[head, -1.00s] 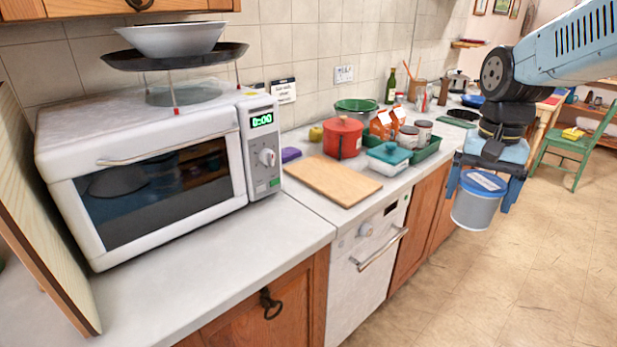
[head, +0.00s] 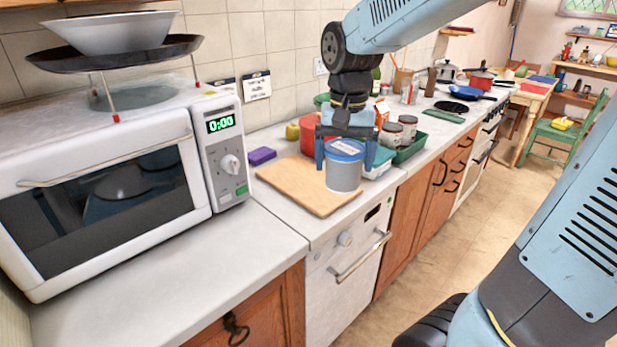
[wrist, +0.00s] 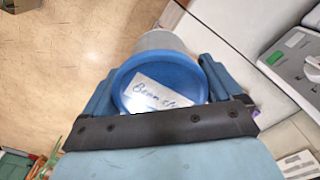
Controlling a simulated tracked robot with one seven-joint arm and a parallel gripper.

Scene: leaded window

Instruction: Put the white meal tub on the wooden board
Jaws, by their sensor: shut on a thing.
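My gripper (head: 343,160) is shut on a whitish-grey tub (head: 344,180) with a blue lid, one finger on each side. The tub hangs upright. In the wrist view the lid (wrist: 139,105) carries a white label with handwriting, partly cut off by my gripper. The wooden board (head: 298,190) lies flat on the counter by the microwave, its top empty on the left. In the head view the tub overlaps the board's right part. I cannot tell how high it is above it or whether it is fully over it.
The microwave (head: 110,180) stands left of the board, with a purple block (head: 262,156) between them. Behind the tub are a red pot (head: 308,130), a teal-lidded container (head: 384,158) and a green tray (head: 410,148) with jars. The counter front edge is close.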

